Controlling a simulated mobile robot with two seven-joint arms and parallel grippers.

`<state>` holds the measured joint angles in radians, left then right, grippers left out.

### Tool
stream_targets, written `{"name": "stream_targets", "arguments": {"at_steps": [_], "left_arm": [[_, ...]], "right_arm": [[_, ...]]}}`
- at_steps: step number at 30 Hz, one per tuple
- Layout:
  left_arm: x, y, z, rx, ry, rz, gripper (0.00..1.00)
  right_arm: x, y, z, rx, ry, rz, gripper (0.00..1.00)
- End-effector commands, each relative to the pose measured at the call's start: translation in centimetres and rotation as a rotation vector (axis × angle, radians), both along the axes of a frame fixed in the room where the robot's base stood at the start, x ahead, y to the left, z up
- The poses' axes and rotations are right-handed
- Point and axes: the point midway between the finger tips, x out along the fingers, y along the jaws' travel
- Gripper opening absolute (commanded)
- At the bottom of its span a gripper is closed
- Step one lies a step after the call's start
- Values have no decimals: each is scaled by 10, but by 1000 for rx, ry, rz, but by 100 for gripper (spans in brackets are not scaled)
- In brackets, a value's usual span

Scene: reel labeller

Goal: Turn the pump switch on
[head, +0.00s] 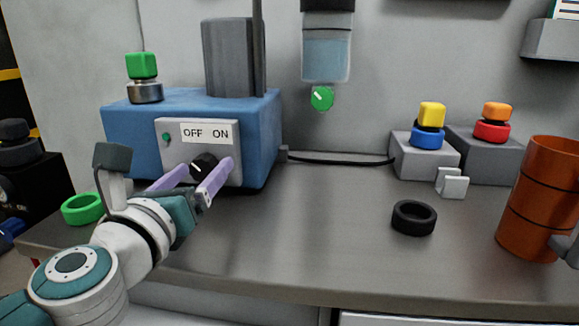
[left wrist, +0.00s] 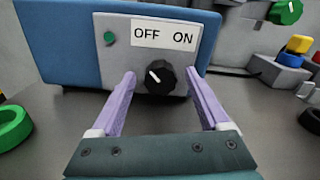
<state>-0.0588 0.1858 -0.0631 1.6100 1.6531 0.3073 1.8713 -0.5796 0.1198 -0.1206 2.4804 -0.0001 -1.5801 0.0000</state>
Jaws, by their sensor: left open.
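The pump switch is a black knob (head: 204,163) on the light grey front panel (head: 234,175) of a blue box (head: 130,123). It also shows in the left wrist view (left wrist: 160,79). A white label (head: 206,132) above it reads OFF on the left and ON on the right. The knob's white mark points up and left, toward OFF. My left gripper (left wrist: 160,74) is open, with its lilac fingers on either side of the knob. Gaps show between the knob and both fingers in the left wrist view. My right gripper is not in view.
A green button (head: 166,139) sits left of the knob on the panel. A green ring (head: 83,209) lies left of my left arm. A black ring (head: 414,217) and an orange cylinder (head: 537,200) stand to the right. The counter between box and black ring is clear.

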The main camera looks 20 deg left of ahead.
Motion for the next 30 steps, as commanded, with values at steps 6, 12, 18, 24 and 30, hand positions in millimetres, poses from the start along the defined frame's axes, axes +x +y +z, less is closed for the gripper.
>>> {"name": "stream_targets", "arguments": {"at_steps": [6, 12, 18, 24, 30], "left_arm": [[0, 0, 0, 0, 0, -1, 73], [0, 0, 0, 0, 0, -1, 51], [0, 0, 0, 0, 0, -1, 28], [-1, 0, 0, 0, 0, -1, 6], [0, 0, 0, 1, 0, 0, 0]], "right_arm": [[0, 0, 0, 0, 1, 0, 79], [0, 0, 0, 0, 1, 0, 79], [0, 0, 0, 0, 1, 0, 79], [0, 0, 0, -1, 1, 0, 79], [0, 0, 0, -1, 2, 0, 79]]}}
